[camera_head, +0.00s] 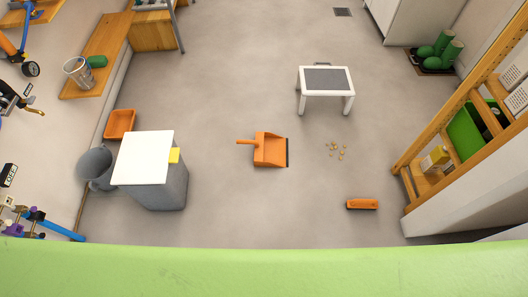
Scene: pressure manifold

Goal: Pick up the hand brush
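The hand brush (362,204) is a small orange block-shaped thing lying on the grey floor at the right, with a darker strip along its edge. An orange dustpan (268,150) with a handle pointing left lies on the floor to its upper left. Several small tan crumbs (337,151) are scattered on the floor between the dustpan and a low white stool. Neither of my grippers is in view.
A white stool (326,91) with a grey top stands beyond the crumbs. A wooden shelf (411,172) stands right of the brush. A white-topped bin (146,157), grey bucket (95,166) and orange tray (119,124) are at left. The floor around the brush is clear.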

